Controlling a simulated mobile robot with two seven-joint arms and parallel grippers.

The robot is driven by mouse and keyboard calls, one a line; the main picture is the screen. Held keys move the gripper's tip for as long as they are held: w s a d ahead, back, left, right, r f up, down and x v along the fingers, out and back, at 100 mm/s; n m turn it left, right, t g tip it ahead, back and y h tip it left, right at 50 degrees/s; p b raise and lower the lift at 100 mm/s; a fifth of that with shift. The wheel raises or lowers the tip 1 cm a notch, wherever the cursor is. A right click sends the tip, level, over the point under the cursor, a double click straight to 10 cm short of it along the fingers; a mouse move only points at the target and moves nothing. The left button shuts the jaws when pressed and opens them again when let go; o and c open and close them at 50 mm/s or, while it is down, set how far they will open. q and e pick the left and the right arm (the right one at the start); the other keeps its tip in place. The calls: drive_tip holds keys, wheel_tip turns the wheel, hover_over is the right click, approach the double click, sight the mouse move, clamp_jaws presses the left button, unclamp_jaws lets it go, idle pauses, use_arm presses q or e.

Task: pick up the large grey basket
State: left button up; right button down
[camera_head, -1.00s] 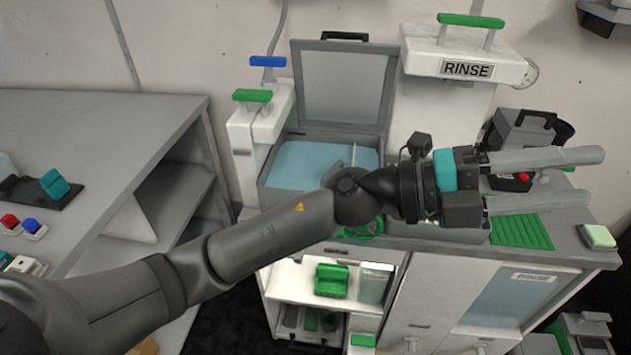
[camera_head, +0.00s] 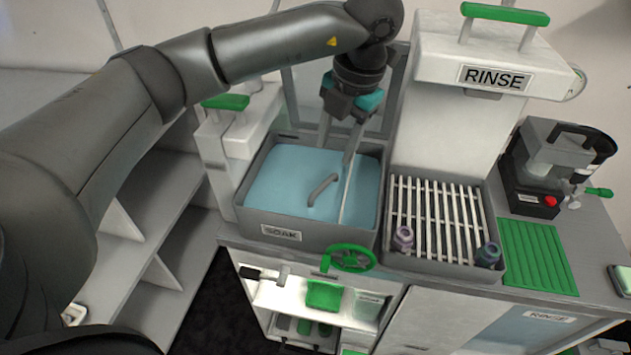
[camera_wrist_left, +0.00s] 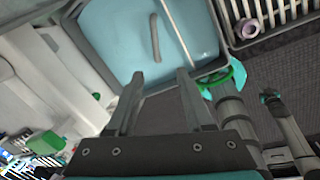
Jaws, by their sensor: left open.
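No whole basket can be made out. A curved grey handle (camera_head: 322,190) sticks up from the blue liquid of the SOAK basin (camera_head: 260,217); anything below the surface is hidden. My left gripper (camera_head: 338,150) points down over the back part of this open basin, its two long fingers apart and empty. In the left wrist view the handle (camera_wrist_left: 154,38) lies beyond the open fingertips (camera_wrist_left: 159,78), not between them. My right gripper does not show.
The basin's raised lid stands behind my gripper. A slatted rinse tray (camera_head: 428,262) with small purple and dark items adjoins on the right. A green wheel (camera_head: 350,258) projects in front.

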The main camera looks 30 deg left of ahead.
use_arm(q)
hover_over(320, 188)
drive_tip(key=s+d, duration=0.1)
drive_tip(key=f, duration=0.8)
drive_tip(key=shift+d+f, duration=0.2)
drive_tip(key=shift+f, duration=0.15)
drive_tip(key=shift+w+a+f, duration=0.1)
drive_tip(key=shift+a+f, duration=0.1)
drive_tip(key=shift+f, duration=0.65)
drive_tip(key=f, duration=0.2)
drive_tip(key=a+f, duration=0.1)
drive_tip(key=f, duration=0.1)
drive_tip(key=shift+w+a+b, duration=0.1)
drive_tip(key=shift+w+b, duration=0.25)
drive_tip(key=shift+b, duration=0.05)
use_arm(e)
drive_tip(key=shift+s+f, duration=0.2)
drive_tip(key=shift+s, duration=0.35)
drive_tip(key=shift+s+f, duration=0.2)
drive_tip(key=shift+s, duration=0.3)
use_arm(q)
clamp_jaws()
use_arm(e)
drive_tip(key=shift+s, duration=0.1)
